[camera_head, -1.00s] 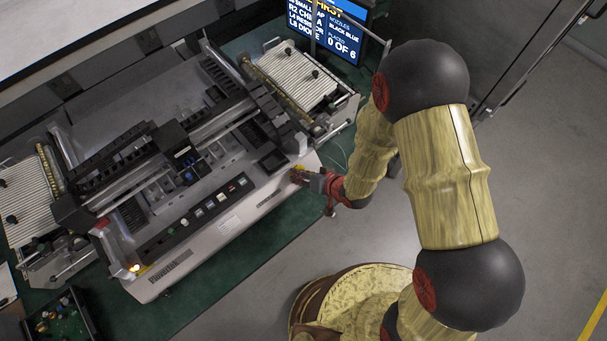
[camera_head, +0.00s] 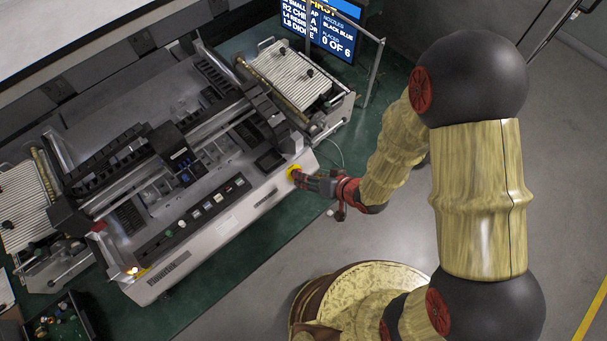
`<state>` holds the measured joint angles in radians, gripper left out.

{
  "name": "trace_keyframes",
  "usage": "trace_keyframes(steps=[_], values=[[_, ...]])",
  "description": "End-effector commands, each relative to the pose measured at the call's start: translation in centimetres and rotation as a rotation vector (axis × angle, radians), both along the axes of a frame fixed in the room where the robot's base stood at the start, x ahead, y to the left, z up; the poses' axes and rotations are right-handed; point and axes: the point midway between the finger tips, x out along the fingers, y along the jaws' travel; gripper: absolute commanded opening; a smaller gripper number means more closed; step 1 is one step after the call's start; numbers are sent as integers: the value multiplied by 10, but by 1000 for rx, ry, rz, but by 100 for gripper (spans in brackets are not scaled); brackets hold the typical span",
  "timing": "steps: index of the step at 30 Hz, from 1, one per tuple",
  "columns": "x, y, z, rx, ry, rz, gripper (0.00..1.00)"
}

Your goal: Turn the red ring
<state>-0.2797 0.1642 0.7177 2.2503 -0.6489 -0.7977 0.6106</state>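A round yellow piece (camera_head: 293,171) sits on the front right corner of the pick-and-place machine (camera_head: 215,222). My gripper (camera_head: 303,179) is right at this piece, reaching in from the right with its fingers towards it. The fingers are small and dark, so I cannot tell if they are open or shut, or if they touch anything. I cannot make out a red ring clearly; the gripper covers part of the spot beside the yellow piece.
A screen (camera_head: 322,28) stands behind the machine. Feeder racks flank it on the right (camera_head: 290,75) and left (camera_head: 22,205). A row of buttons (camera_head: 200,207) runs along its front. A dark bin (camera_head: 62,322) is at lower left.

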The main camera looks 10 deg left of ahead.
Motion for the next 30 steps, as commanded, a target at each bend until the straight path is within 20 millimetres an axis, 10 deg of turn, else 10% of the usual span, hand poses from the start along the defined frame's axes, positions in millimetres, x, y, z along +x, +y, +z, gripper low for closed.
trace_keyframes(steps=[10,30], values=[[-20,-28,34,0,-2,0,50],[-23,-31,37,0,0,0,50]])
